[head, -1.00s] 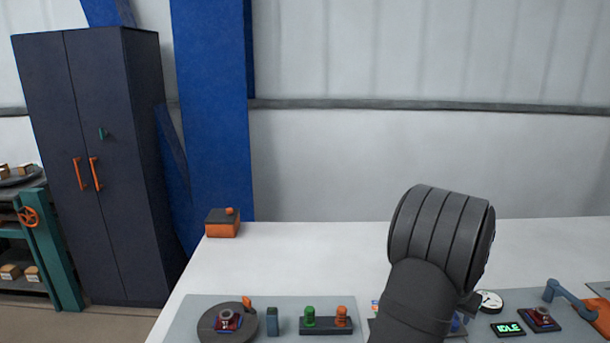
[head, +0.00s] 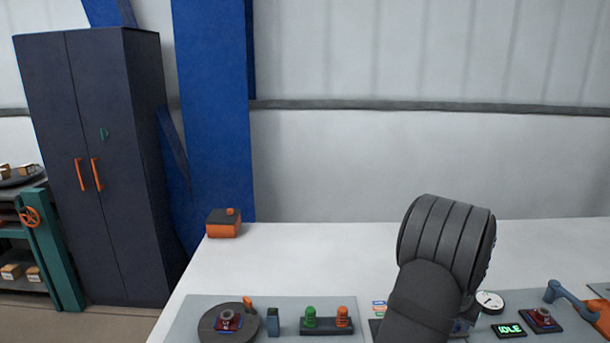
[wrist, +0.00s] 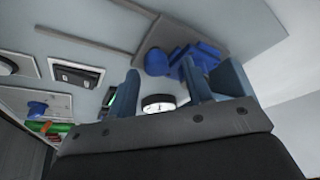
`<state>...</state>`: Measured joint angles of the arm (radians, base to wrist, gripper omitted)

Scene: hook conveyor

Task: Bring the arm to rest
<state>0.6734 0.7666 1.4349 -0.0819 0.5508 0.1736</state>
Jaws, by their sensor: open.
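My arm (head: 445,245) rises from the bottom edge of the head view, over the right part of the white table, with its dark ribbed joint uppermost. My gripper is not visible in the head view. In the wrist view my gripper (wrist: 165,85) shows its blue-grey fingers spread apart, with nothing held between them. A round white dial (wrist: 158,103) shows beyond the gap between the fingers. The dial also shows in the head view (head: 489,301), just right of my arm.
The white table (head: 320,255) is clear at the back. An orange box (head: 222,224) stands back left. A dark cabinet (head: 95,170) stands beyond.

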